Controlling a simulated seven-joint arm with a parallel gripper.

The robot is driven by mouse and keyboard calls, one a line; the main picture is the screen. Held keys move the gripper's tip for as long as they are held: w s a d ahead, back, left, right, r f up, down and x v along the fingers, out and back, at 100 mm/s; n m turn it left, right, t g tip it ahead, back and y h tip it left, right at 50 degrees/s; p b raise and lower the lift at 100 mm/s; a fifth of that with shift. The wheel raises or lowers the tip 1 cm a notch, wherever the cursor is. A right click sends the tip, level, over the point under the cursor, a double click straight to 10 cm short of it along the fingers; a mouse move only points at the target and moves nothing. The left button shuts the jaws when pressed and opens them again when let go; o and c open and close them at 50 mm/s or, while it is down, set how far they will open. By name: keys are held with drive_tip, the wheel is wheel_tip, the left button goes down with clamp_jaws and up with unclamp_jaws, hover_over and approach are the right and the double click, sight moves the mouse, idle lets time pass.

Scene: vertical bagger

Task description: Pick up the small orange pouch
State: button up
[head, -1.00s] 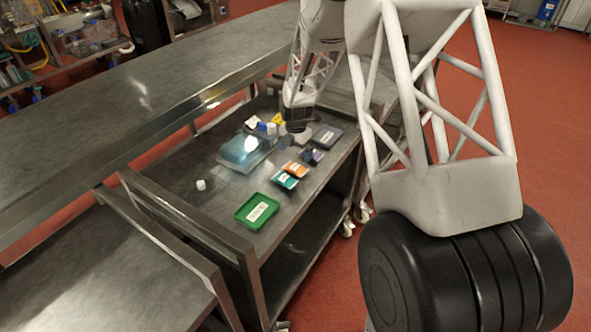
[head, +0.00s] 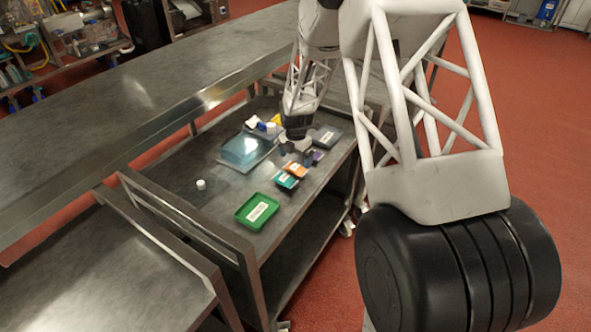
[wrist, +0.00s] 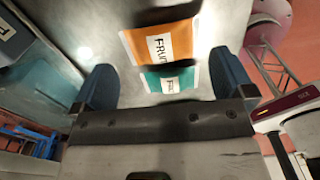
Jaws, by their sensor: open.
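The small orange pouch (head: 298,169) lies on the cart's top shelf, with a white label. In the wrist view the orange pouch (wrist: 160,45) shows ahead of and between the two fingers, its label reading "FRUIT" in part. A teal pouch (head: 286,180) lies right beside it; in the wrist view the teal pouch (wrist: 170,80) is nearer to my gripper and partly hidden by its body. My gripper (wrist: 166,88) is open and empty. In the head view my gripper (head: 296,158) is low over the shelf, just behind the orange pouch.
A green tray (head: 256,211) stands at the cart's near end. A clear blue-tinted box (head: 244,150) is left of my gripper, and a dark tray (head: 327,138) is behind to the right. A small white cap (head: 201,184) lies on the left. The shelf between is bare.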

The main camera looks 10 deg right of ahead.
sight(296, 165)
drive_tip(key=shift+f, duration=2.4)
drive_tip(key=c, duration=0.6)
drive_tip(key=shift+c, duration=0.2)
drive_tip(key=shift+r, duration=0.1)
drive_tip(key=shift+r, duration=0.7)
wheel_tip(296, 165, up, 2)
drive_tip(key=s+r, duration=0.1)
drive_tip(key=s, duration=1.5)
drive_tip(key=shift+r, duration=0.2)
